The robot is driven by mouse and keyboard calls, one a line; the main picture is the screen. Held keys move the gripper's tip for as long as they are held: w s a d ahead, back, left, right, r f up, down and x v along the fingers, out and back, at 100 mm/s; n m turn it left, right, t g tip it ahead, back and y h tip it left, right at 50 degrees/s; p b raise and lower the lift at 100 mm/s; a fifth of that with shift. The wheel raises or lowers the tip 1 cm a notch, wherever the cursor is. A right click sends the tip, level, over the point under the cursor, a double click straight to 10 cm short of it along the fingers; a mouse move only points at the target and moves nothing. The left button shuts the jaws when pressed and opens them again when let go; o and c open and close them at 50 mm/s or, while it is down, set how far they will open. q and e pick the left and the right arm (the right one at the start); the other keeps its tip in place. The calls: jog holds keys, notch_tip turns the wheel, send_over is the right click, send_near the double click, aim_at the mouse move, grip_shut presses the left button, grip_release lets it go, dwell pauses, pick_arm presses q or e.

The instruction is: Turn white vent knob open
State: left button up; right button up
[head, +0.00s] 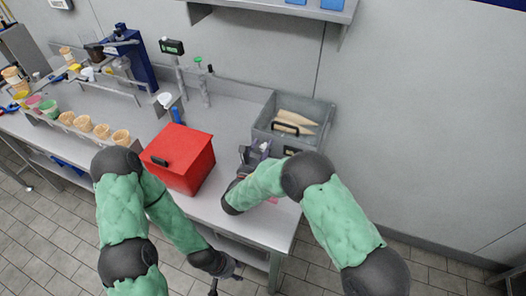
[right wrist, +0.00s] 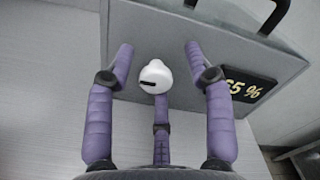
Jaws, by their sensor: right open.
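The white vent knob (right wrist: 157,72) sits on the front wall of a grey box (right wrist: 200,50) in the right wrist view. A short dark slot on it lies about level. My right gripper (right wrist: 158,75) has three purple fingers spread open around the knob, with gaps at left and right. The lower finger's tip is close under the knob; I cannot tell if it touches. In the head view my right gripper (head: 254,154) is at the front of the grey box (head: 318,112), and the knob is hidden. My left gripper (head: 226,278) hangs low by the table's front edge.
A display (right wrist: 247,86) reading 65 % is right of the knob, and a dark handle is above. A red box (head: 190,150) stands left of my right gripper. Several cups (head: 102,131) and a blue machine (head: 138,58) are further left on the table (head: 225,100).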

notch_tip(320, 180, up, 8)
jog(key=shift+a+r, duration=0.1)
jog(key=shift+r, duration=0.35)
dwell(0.3)
